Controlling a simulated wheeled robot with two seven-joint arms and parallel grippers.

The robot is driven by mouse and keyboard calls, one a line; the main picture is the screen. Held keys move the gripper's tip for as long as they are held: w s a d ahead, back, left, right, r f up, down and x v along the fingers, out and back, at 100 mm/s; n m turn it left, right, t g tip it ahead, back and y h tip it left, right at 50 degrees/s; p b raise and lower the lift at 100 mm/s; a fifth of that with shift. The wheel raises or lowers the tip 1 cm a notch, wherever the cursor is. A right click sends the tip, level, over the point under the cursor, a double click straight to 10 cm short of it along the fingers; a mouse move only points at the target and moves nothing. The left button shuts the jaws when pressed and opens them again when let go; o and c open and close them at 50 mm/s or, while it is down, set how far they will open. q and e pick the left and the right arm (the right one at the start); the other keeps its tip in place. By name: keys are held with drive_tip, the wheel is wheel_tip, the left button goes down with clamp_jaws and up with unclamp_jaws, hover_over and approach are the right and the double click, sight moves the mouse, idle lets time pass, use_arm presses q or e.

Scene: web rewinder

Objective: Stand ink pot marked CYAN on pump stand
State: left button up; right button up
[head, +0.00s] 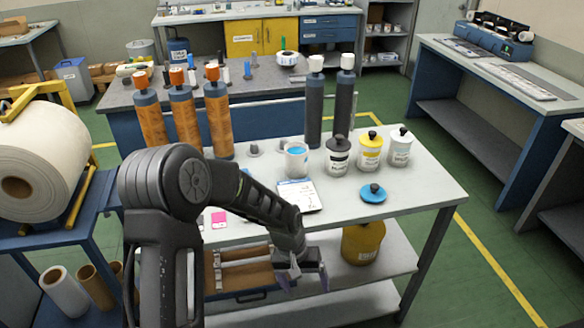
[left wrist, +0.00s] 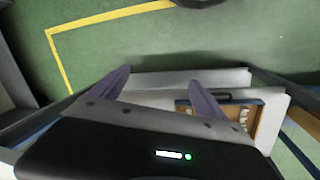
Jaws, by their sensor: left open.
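An open white pot with cyan-blue ink (head: 296,160) stands upright on the grey table (head: 435,184); its label is too small to read. A round cyan lid with a dark knob (head: 373,194) lies on the table to its right, near the front. I cannot clearly tell which thing is the pump stand. My left gripper (head: 304,281) is open and empty, in front of the table's front edge and below its top. Its two purple fingers are spread in the left wrist view (left wrist: 160,77), with no pot between them. My right gripper is not in view.
Lidded pots, black-labelled (head: 338,157), yellow (head: 370,153) and white (head: 400,148), stand right of the open pot. Tall orange rollers (head: 218,120) stand at left. A yellow container (head: 362,243) is on the lower shelf. The table's right end is clear.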

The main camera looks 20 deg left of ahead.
use_arm(q)
drive_tip(key=s+d+f, duration=0.6)
drive_tip(key=s, duration=0.4)
drive_tip(key=s+d+f+m+h, duration=0.1)
drive_tip(key=s+d+f, duration=0.5)
drive_tip(key=s, duration=0.5)
drive_tip(key=shift+d+f+m+h, duration=0.2)
drive_tip(key=shift+f+m+h, duration=0.1)
drive_tip(key=shift+f, duration=0.45)
